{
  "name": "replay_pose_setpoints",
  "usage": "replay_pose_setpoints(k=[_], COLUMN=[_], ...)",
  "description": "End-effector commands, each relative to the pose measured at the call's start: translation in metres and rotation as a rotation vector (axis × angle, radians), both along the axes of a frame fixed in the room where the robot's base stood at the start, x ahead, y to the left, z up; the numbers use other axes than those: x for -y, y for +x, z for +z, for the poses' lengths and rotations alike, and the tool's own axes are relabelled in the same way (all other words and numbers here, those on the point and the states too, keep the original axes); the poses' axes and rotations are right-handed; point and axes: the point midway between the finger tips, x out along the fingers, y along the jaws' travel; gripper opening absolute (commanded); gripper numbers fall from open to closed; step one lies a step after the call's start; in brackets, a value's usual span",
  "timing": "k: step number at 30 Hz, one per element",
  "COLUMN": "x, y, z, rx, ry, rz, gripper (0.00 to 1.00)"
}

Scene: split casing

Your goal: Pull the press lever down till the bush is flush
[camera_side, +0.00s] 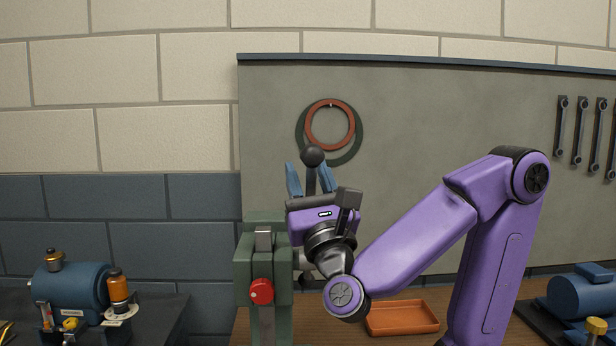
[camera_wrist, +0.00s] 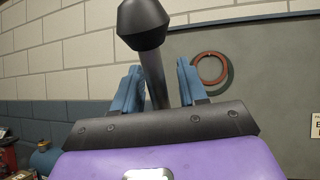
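The press lever has a black ball knob (camera_side: 312,156) on a dark rod and stands roughly upright above the green press (camera_side: 246,262). In the wrist view the knob (camera_wrist: 142,22) and rod rise in front of the camera. My gripper (camera_side: 309,172) points up, its two blue fingers on either side of the rod just below the knob. In the wrist view my gripper (camera_wrist: 158,66) shows gaps between the fingers and the rod, so it is open around the lever. The bush cannot be made out in either view.
A red knob (camera_side: 261,291) sits on the press front. An orange tray (camera_side: 402,318) lies on the wooden bench to the right. A blue motor (camera_side: 78,290) stands at the left, another blue unit (camera_side: 582,295) at the far right. Rings (camera_side: 330,125) hang on the board behind.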

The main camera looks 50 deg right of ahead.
Motion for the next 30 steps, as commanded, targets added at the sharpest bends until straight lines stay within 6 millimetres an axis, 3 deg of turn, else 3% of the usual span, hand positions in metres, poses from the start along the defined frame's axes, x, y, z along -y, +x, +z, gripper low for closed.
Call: replay_pose_setpoints(k=[5, 11, 21, 30], x=[-0.003, -0.015, -0.012, -0.011], y=[-0.003, -0.022, -0.021, -0.021], z=[-0.003, -0.02, 0.04, 0.054], rx=[-0.001, -0.003, 0.003, 0.005], ry=[-0.001, -0.005, 0.006, 0.005], rz=[0.003, 0.006, 0.0, -0.004], gripper=[0.42, 0.42, 0.42, 0.42])
